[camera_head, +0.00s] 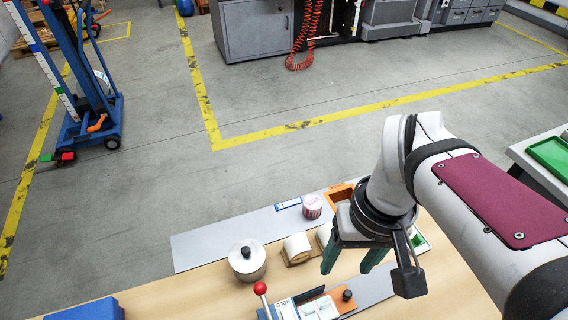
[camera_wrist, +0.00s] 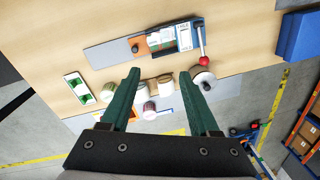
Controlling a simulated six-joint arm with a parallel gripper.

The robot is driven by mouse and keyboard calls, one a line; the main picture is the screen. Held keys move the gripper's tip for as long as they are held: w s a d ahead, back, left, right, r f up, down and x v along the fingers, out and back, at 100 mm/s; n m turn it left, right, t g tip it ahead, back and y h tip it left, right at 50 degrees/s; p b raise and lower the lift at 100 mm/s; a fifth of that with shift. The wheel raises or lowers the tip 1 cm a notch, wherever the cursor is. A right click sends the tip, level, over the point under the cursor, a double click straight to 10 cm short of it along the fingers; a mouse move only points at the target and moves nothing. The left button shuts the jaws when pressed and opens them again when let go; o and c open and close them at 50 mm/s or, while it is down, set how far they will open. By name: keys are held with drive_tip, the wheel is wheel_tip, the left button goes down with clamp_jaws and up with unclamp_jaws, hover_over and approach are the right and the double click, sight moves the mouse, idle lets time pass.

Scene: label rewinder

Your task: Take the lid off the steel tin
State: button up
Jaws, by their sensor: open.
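The steel tin (camera_head: 247,267) stands upright on the wooden bench. Its lid (camera_head: 246,252) is on top, with a black knob in the middle. In the wrist view the tin (camera_wrist: 203,76) is just right of the right fingertip, seen from above. My gripper (camera_head: 350,266) has two green fingers spread apart with nothing between them. It is to the right of the tin in the head view and apart from it. In the wrist view my gripper (camera_wrist: 159,75) is above the bench, with pale rolls showing between and below its fingers.
Pale rolls (camera_head: 297,247) and a pink-labelled roll (camera_head: 312,206) are right of the tin. A red-knobbed lever (camera_head: 260,288) rises close in front of it, beside the label device (camera_head: 312,308). A blue bin (camera_head: 90,310) is at left. The grey mat (camera_head: 215,242) left of the tin is clear.

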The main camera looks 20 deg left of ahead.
drive_tip(key=w+a+n, duration=0.3)
drive_tip(key=a+n, duration=0.3)
drive_tip(key=a, duration=0.3)
drive_tip(key=n, duration=0.6)
hover_over(245, 249)
drive_tip(key=d, duration=0.3)
drive_tip(key=f, duration=0.2)
drive_tip(key=shift+n+t+h, duration=0.3)
drive_tip(key=shift+n+h, duration=0.1)
drive_tip(key=a+f, duration=0.1)
drive_tip(key=f, duration=0.4)
drive_tip(key=a+f, duration=0.1)
drive_tip(key=f, duration=0.4)
drive_tip(key=a+f, duration=0.1)
drive_tip(key=f, duration=0.4)
drive_tip(key=shift+f, duration=0.3)
clamp_jaws()
